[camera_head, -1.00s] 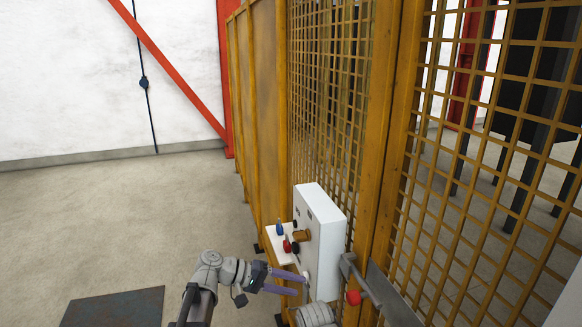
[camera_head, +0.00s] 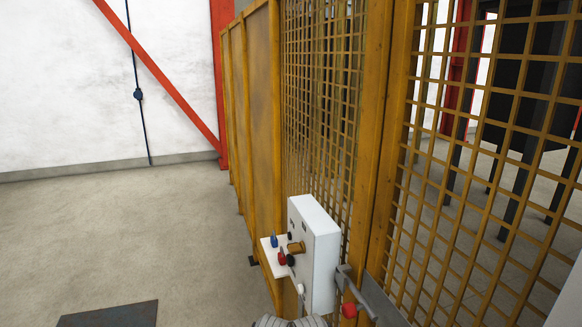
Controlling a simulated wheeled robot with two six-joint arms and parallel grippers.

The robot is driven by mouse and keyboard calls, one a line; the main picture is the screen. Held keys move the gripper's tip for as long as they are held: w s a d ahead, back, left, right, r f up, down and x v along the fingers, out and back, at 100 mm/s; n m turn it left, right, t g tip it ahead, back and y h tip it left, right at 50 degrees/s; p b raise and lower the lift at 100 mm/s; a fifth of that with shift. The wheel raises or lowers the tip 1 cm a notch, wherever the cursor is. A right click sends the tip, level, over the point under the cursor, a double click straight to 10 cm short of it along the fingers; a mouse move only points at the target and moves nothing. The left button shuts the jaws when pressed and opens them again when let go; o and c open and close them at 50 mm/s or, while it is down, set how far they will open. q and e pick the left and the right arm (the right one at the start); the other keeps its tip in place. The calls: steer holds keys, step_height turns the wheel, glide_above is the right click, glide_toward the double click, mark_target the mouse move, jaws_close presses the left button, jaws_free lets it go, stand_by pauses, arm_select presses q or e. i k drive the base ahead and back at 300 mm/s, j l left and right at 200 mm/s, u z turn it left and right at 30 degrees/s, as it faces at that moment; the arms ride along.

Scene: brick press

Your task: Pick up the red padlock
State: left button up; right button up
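The red padlock (camera_head: 282,257) is small and stands on a white shelf (camera_head: 268,262) on the left side of a white control box (camera_head: 318,250). A blue padlock (camera_head: 274,241) stands just behind it on the same shelf. A dark round part sits close to the right of the red padlock, against the box.
The box is fixed beside a yellow mesh fence (camera_head: 378,150). A latch with a red ball knob (camera_head: 349,310) is at its lower right. A dark plate (camera_head: 110,314) lies on the floor. The floor to the left is open.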

mark_target(281, 257)
steer(key=i+j, duration=0.5)
steer(key=j, duration=0.15)
steer(key=i+j, duration=1.05)
steer(key=j, duration=0.2)
steer(key=i+j, duration=0.5)
steer(key=j, duration=0.15)
steer(key=z, duration=2.35)
steer(key=j, duration=0.05)
